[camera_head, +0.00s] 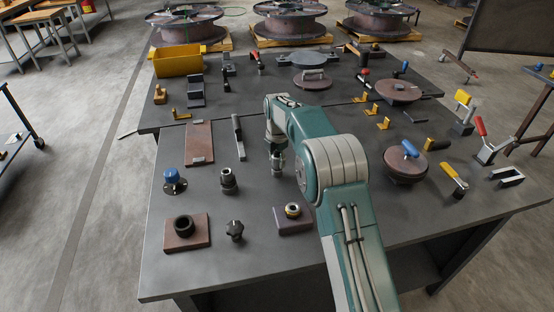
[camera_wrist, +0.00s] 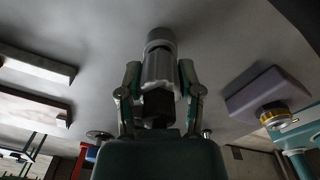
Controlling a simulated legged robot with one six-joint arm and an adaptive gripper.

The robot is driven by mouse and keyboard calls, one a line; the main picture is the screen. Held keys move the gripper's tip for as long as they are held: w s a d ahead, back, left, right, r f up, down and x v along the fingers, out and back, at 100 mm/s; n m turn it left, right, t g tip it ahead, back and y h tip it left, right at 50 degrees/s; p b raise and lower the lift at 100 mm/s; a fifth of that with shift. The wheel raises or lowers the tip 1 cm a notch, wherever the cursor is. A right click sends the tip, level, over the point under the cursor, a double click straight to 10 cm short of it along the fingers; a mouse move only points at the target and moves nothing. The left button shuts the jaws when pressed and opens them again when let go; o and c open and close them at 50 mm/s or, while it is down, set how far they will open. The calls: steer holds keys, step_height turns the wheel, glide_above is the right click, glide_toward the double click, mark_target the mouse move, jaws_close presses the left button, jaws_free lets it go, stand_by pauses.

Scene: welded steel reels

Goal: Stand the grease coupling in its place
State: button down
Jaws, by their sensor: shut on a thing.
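My gripper (camera_head: 277,148) points down over the middle of the front table. In the wrist view, its two fingers (camera_wrist: 160,78) are shut on a silver cylinder with a dark collar, which looks like the grease coupling (camera_wrist: 159,66). The coupling's lower end shows below the gripper in the head view (camera_head: 277,168). It hangs about upright; I cannot tell its clearance over the table. A purple-grey block (camera_head: 296,224) with a brass-rimmed ring (camera_head: 293,209) stands nearer the front, apart from the coupling. The block also shows at right in the wrist view (camera_wrist: 245,94).
To the left stand a dark fitting (camera_head: 228,181), a blue-capped flange (camera_head: 173,181), a black knob (camera_head: 235,230) and a brown block with a black ring (camera_head: 184,225). A blue-handled disc (camera_head: 405,165) lies right of my arm. Bare tabletop lies between the coupling and the purple-grey block.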

steer(key=shift+f, duration=0.1)
steer(key=shift+c, duration=0.9)
jaws_free()
steer(key=shift+o, duration=0.9)
